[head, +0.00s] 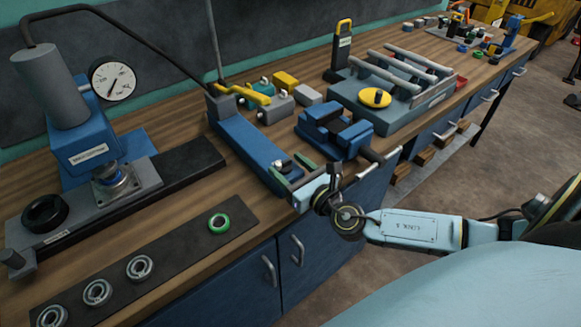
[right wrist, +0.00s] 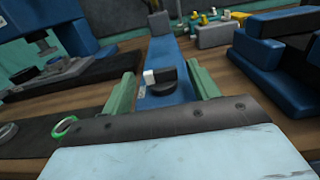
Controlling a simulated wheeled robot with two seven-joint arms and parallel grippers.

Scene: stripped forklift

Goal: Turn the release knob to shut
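The release knob is a small black knob with a white part (right wrist: 160,80). It sits on the near end of the long blue pump body (head: 242,140), and in the head view the knob (head: 281,166) is partly hidden by my right gripper. My right gripper (head: 290,170) is open, with its green fingers apart. In the right wrist view its fingertips (right wrist: 161,86) stand on either side of the knob, with visible gaps between the fingers and it. Whether the fingers reach down to the knob's height I cannot tell. My left gripper is not in view.
A blue press with a dial gauge (head: 114,81) stands at the left. A dark mat (head: 180,247) with several rings lies in front of it. A blue vise (head: 333,132) stands close right of the pump. A yellow lever (head: 245,94) lies over the pump's far end.

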